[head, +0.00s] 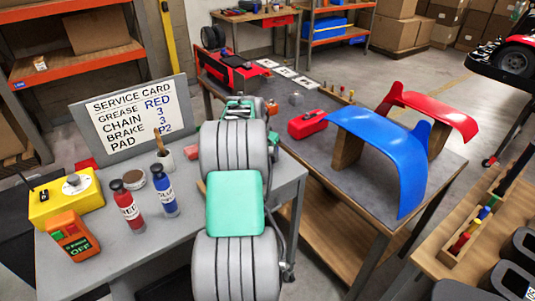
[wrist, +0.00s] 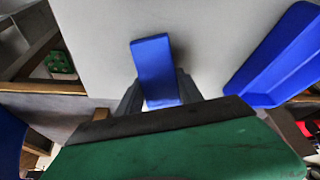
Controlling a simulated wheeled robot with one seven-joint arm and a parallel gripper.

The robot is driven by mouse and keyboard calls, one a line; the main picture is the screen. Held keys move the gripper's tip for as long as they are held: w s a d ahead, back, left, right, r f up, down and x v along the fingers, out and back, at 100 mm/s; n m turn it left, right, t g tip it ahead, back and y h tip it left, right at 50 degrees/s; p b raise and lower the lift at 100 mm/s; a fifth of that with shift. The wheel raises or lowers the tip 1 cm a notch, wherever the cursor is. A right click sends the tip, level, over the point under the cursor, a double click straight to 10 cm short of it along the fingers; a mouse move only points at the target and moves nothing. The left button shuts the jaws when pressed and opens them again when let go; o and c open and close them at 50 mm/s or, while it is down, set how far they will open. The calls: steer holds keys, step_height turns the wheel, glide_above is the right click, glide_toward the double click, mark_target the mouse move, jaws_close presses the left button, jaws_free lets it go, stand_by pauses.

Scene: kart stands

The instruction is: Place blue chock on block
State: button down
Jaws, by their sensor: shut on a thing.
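The blue chock (wrist: 153,60) stands out between the two dark fingers of my gripper (wrist: 158,88) in the wrist view, and the gripper is shut on it. A broad pale grey surface lies behind the chock there; I cannot tell whether they touch. In the head view my own arm hides the gripper and the chock. Wooden blocks (head: 346,150) stand under the curved panels on the dark-topped bench in the head view. I cannot tell which block the task means.
The dark-topped bench (head: 300,155) holds a blue curved panel (head: 385,150), a red curved panel (head: 435,112) and a red case (head: 307,123). Bottles, a yellow box (head: 65,197) and a service card (head: 130,115) crowd the grey table. A blue shape (wrist: 275,60) lies right of the chock.

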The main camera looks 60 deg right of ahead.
steer(key=shift+f, duration=0.2)
steer(key=c, duration=0.8)
jaws_free()
steer(key=shift+o, duration=0.2)
